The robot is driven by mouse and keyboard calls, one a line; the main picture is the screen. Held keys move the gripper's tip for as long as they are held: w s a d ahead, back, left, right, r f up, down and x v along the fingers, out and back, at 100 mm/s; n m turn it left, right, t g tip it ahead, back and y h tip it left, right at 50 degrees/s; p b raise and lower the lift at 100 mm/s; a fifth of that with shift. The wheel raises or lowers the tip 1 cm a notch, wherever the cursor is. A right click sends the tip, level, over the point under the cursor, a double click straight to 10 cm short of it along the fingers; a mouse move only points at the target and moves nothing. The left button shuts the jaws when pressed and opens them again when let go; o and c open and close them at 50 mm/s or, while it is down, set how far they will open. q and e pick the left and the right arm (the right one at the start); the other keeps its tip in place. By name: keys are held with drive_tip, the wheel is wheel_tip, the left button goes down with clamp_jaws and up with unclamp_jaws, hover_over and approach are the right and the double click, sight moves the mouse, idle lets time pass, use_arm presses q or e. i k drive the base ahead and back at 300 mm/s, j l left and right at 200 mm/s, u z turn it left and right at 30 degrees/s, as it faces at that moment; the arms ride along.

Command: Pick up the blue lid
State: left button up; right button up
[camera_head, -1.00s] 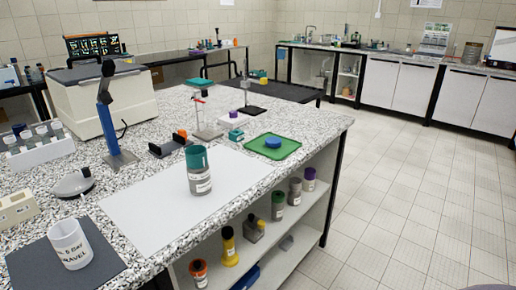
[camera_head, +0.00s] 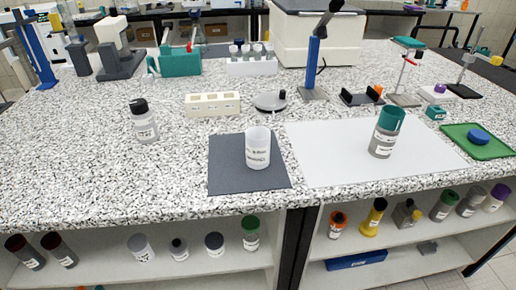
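The blue lid (camera_head: 478,136) lies on a green tray (camera_head: 462,143) at the far right of the speckled bench top. It lies flat and nothing covers it. Neither of my grippers shows in the head view, so I cannot see whether they are open or shut.
A jar with a teal top (camera_head: 384,133) stands on a white sheet (camera_head: 330,160). A white labelled beaker (camera_head: 258,148) stands on a dark mat (camera_head: 226,178). A black-capped bottle (camera_head: 143,121) stands to the left. Several bottles fill the shelves below. Stands are behind the tray.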

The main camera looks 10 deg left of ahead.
sight(478, 137)
drive_tip(key=l+u, duration=0.2)
drive_tip(key=u, duration=0.5)
drive_tip(key=l+u, duration=0.25)
drive_tip(key=k+l+u, duration=0.1)
drive_tip(key=l+u, duration=0.2)
drive_tip(key=l, duration=0.15)
drive_tip(key=k+l+u, duration=0.1)
drive_tip(key=l, duration=0.3)
drive_tip(key=k+l+u, duration=0.1)
drive_tip(key=l, duration=0.25)
drive_tip(key=k+l+u, duration=0.1)
drive_tip(key=l, duration=0.3)
drive_tip(key=k+l+u, duration=0.1)
drive_tip(key=k+l, duration=0.15)
drive_tip(key=l, duration=0.1)
